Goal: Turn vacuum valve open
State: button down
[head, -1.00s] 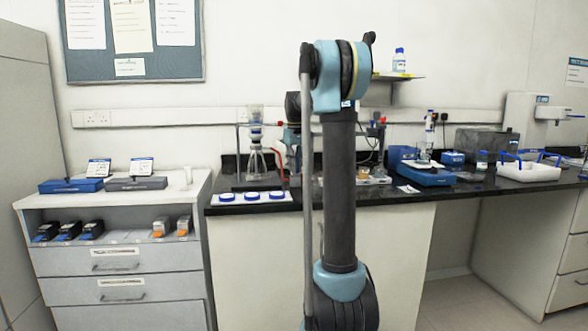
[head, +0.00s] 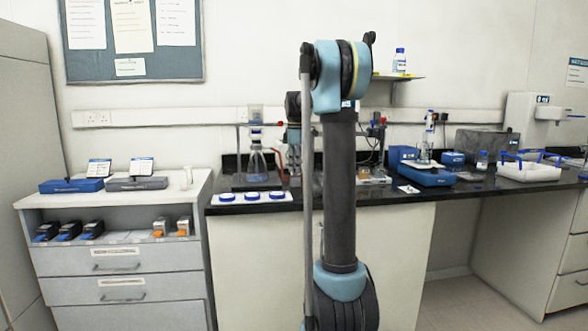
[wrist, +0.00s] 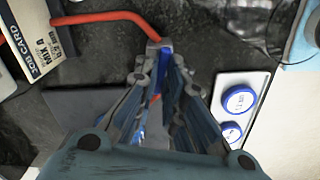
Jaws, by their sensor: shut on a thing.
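The vacuum valve (wrist: 154,46) is a small grey fitting at the end of a red tube (wrist: 100,17) in the wrist view. Its blue handle (wrist: 164,54) shows between my fingertips. My gripper (wrist: 161,72) is shut on this handle, and the fingers hide much of the valve. In the head view my gripper (head: 293,158) points down over the bench beside the glass flask (head: 257,163) and the red tube (head: 279,152). The valve itself is too small to make out there, and my arm blocks part of the view.
A white tray with blue-capped round dishes (head: 254,196) lies at the bench's front edge, and also shows right of my gripper in the wrist view (wrist: 239,99). A printed card (wrist: 30,40) lies at upper left. Blue equipment (head: 424,175) stands right of my arm.

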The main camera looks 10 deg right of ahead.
jog(key=shift+w+d+n, duration=0.1)
jog(key=shift+n, duration=1.4)
jog(key=c, duration=1.7)
grip_release()
notch_tip(320, 180, up, 12)
jog(key=shift+f, duration=0.1)
